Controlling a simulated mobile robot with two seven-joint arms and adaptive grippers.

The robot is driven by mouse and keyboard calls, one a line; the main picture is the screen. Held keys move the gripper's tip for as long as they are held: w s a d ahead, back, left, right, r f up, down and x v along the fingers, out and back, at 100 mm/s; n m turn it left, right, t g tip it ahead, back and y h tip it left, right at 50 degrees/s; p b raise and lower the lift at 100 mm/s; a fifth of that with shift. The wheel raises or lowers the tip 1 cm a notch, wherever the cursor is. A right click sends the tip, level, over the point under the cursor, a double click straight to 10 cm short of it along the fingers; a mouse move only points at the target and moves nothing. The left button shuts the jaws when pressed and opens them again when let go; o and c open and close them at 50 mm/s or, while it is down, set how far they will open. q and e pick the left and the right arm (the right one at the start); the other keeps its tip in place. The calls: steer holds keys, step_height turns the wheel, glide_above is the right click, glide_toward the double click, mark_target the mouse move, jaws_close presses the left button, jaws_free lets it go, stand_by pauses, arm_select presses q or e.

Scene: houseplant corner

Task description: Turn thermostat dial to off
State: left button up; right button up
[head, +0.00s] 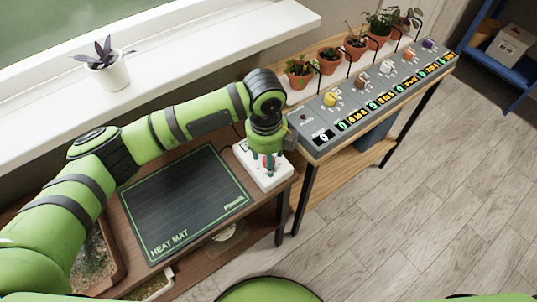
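The white thermostat box (278,180) sits on the wooden bench just right of the black heat mat (180,205). My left gripper (268,170) points down over the top of the box, with its fingers at or just above its face. The dial is mostly hidden by the fingers, so I cannot tell its setting or whether the fingers touch it. A little red shows between the fingers. The finger gap is too small to judge. My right gripper is not in view.
To the right, a grey control panel (312,127) with several coloured knobs and lit displays stands on a shelf, with potted plants (300,72) behind it. A potted plant (112,75) stands on the white windowsill (200,62). The floor (400,220) at right is clear.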

arm_select(q)
jaws_close()
steer(key=shift+r+n+p, duration=0.15)
steer(key=shift+n+p, duration=0.25)
steer(key=shift+p, duration=0.45)
steer(key=n+p, duration=1)
steer(key=p, duration=0.2)
steer(key=shift+s+d, duration=0.1)
steer(key=shift+d, duration=0.05)
steer(key=n+p, duration=0.3)
steer(key=n, duration=0.1)
steer(key=shift+n+y+p, duration=0.3)
steer(key=shift+n, duration=0.1)
steer(key=shift+n+p, duration=1.1)
steer(key=shift+n, duration=1.1)
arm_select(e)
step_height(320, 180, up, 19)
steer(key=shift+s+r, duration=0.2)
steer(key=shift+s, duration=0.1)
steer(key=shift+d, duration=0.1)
